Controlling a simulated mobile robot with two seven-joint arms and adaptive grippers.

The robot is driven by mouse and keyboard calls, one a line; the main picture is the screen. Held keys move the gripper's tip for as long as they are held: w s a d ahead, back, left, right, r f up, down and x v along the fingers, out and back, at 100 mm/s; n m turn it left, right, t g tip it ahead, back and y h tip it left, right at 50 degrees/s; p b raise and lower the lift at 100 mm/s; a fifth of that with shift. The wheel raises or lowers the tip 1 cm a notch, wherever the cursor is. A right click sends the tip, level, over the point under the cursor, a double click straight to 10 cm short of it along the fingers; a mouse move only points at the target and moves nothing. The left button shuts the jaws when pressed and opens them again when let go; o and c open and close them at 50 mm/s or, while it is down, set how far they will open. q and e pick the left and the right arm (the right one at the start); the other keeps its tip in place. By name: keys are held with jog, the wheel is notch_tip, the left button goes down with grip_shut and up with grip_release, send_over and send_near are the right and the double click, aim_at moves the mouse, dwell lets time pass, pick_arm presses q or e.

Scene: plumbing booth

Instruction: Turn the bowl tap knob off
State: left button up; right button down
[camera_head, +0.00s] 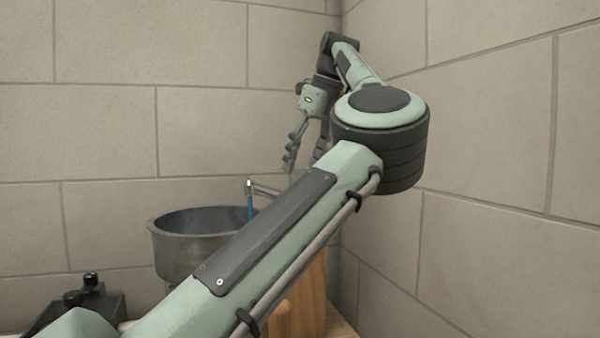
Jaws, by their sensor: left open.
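A grey metal bowl (185,262) stands at the lower left of centre, in front of the back wall. A thin metal tap spout (264,189) reaches over its right side, and a blue stream (250,207) falls from its tip into the bowl. The tap's knob cannot be seen; my left forearm covers the area right of the spout. My left gripper (304,161) hangs with its fingers down near the room corner, above and right of the spout. It is open, with nothing visible between its fingers. My right gripper is not in view.
A wooden block or stand (312,290) shows below my left arm, right of the bowl. A dark box-like part with black knobs (92,290) is at the lower left. Block walls meet in a corner close behind my gripper.

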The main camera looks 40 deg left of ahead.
aim_at(301, 169)
pick_arm(q)
jog(key=x, duration=0.2)
jog(key=shift+a+f, duration=0.15)
jog(key=shift+f, duration=0.3)
jog(key=shift+w, duration=0.1)
jog(key=c, duration=1.2)
jog(key=shift+o, duration=0.2)
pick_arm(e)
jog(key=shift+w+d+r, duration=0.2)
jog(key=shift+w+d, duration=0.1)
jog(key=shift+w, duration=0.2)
